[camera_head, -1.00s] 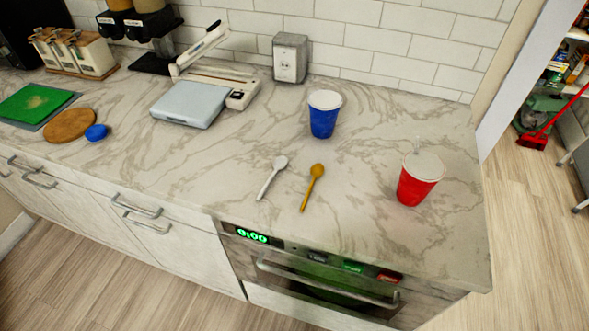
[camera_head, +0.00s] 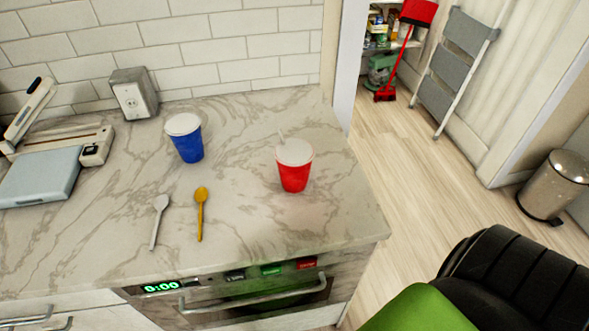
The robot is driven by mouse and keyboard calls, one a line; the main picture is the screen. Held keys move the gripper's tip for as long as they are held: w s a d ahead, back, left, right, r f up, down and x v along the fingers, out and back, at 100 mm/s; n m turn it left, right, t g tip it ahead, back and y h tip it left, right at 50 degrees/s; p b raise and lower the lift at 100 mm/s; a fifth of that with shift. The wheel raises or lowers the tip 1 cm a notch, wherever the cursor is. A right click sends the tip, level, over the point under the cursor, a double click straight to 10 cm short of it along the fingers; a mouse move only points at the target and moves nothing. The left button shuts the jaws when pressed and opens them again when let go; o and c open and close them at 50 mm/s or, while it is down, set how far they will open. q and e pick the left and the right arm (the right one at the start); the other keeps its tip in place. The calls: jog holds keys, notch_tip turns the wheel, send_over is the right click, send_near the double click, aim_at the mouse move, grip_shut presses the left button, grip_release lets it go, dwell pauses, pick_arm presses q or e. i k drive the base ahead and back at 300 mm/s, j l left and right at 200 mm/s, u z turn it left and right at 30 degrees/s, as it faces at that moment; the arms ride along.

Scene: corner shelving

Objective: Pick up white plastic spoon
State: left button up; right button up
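The white plastic spoon (camera_head: 157,222) lies on the marble counter (camera_head: 250,215), its bowl toward the wall and its handle toward the front edge. A yellow-brown spoon (camera_head: 201,214) lies just to its right, apart from it and roughly parallel. Neither of my grippers shows in the head view. Nothing hides the white spoon.
A blue lidded cup (camera_head: 187,141) stands behind the spoons. A red lidded cup (camera_head: 294,170) with a straw stands to the right. An oven (camera_head: 240,290) sits below the counter front. A black and green chair-like object (camera_head: 490,285) is at the lower right.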

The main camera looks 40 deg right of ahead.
aim_at(161, 202)
jog(key=u, duration=0.55)
jog(key=k+l+u, duration=0.15)
jog(key=u, duration=0.2)
jog(key=k+l+u, duration=0.2)
jog(key=u, duration=0.15)
jog(key=k+l+u, duration=0.3)
jog(key=k+l, duration=0.05)
